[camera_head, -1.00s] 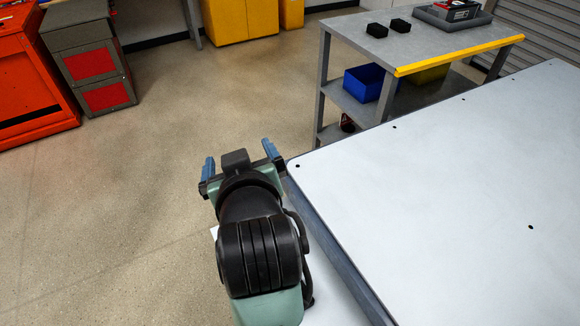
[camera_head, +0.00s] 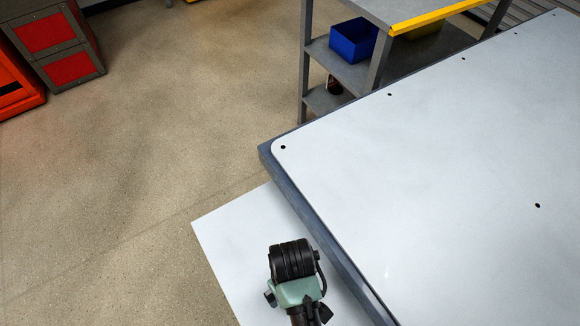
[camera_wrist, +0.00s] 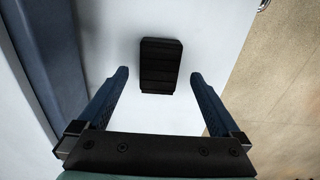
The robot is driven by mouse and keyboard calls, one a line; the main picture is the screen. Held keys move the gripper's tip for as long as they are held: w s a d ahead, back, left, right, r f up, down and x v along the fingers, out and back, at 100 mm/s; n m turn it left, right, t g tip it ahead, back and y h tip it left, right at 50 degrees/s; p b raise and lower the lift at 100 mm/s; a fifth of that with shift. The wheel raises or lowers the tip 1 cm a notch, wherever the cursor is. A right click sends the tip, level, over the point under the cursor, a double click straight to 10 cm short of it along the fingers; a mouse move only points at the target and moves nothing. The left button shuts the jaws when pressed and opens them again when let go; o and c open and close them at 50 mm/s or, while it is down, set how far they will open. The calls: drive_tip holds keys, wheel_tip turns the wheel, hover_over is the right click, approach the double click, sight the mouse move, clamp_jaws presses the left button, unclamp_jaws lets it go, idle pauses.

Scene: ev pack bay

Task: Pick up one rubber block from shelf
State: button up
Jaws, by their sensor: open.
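A black ribbed block (camera_wrist: 160,65), which looks like the rubber block, lies on a low white shelf-like surface (camera_head: 231,224). In the wrist view it sits upper centre, between and slightly beyond the blue fingertips of my gripper (camera_wrist: 160,76). My gripper is open and empty, with a gap to the block on both sides. I cannot tell how high it is above the surface. In the head view my wrist hides the fingers and the block.
A large table with a pale top (camera_head: 440,150) stands right beside the white surface, its edge close to my arm. A grey cart (camera_head: 345,70) with a blue bin (camera_head: 353,40) stands behind. A grey cabinet with red drawers (camera_head: 45,32) is at upper left. Floor between is clear.

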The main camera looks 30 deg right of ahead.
drive_tip(key=shift+w+f+b, duration=0.15)
drive_tip(key=shift+f, duration=1.2)
drive_tip(key=shift+w+f+b, duration=0.1)
drive_tip(key=shift+f+b, duration=0.05)
drive_tip(key=shift+f, duration=1.2)
drive_tip(key=c, duration=1.5)
